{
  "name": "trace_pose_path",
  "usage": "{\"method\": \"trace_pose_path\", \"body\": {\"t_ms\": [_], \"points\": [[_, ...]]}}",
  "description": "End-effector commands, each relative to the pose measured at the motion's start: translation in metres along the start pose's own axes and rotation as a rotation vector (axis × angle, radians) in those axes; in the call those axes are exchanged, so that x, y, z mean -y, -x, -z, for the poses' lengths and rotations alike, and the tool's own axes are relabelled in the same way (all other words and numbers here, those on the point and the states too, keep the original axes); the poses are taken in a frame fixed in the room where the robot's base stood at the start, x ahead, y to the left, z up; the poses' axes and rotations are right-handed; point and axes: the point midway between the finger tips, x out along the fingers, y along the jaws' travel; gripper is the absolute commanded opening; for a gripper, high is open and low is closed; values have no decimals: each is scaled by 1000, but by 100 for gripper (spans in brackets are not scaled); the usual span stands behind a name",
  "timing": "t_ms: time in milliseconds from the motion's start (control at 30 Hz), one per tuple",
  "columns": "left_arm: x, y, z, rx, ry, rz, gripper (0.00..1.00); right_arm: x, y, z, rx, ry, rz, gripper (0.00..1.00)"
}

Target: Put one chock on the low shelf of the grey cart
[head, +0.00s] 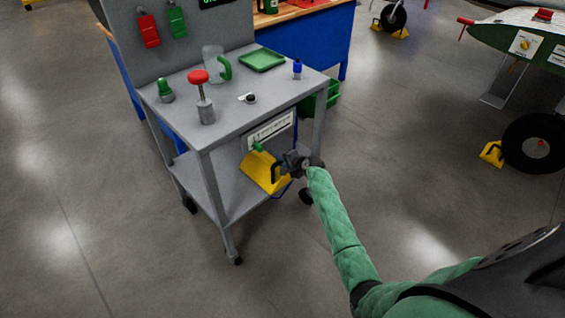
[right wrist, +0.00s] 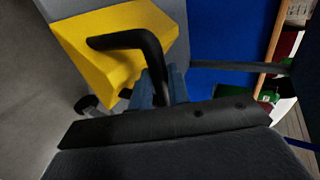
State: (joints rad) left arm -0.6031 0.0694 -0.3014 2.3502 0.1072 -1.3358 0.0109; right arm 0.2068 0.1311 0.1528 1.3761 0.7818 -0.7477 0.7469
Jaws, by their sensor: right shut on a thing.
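A yellow chock (head: 262,172) with a black handle is at the right side of the grey cart (head: 195,159), level with the gap between its top and its low shelf (head: 236,200). My right gripper (head: 292,163) is shut on the chock by its handle. In the right wrist view the chock (right wrist: 112,42) is large, with the right gripper's fingertips (right wrist: 160,88) at its black handle. Whether the chock touches the shelf cannot be told. The left gripper is not in view.
The cart top holds a red-knobbed tool (head: 203,95), a clear jug (head: 213,62), a green tray (head: 262,60) and small bottles. A blue bench (head: 318,40) stands behind. Another yellow chock (head: 491,153) lies by a wheel (head: 537,143) at right. The visible low shelf is otherwise clear.

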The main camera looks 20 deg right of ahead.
Motion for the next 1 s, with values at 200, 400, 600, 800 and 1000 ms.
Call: {"method": "trace_pose_path", "body": {"t_ms": [200, 400, 600, 800, 1000], "points": [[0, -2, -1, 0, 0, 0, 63, -6, -3, -1, 1, 0, -4, 0], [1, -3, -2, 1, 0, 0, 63, -10, -4, -1, 1, -1, -7, 0], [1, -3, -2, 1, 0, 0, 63, -12, -4, -2, 2, -2, -10, 0], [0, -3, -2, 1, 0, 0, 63, -11, -4, -1, 2, -2, -8, 43], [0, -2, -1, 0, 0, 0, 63, -10, -4, -1, 2, -2, -7, 50]]}}
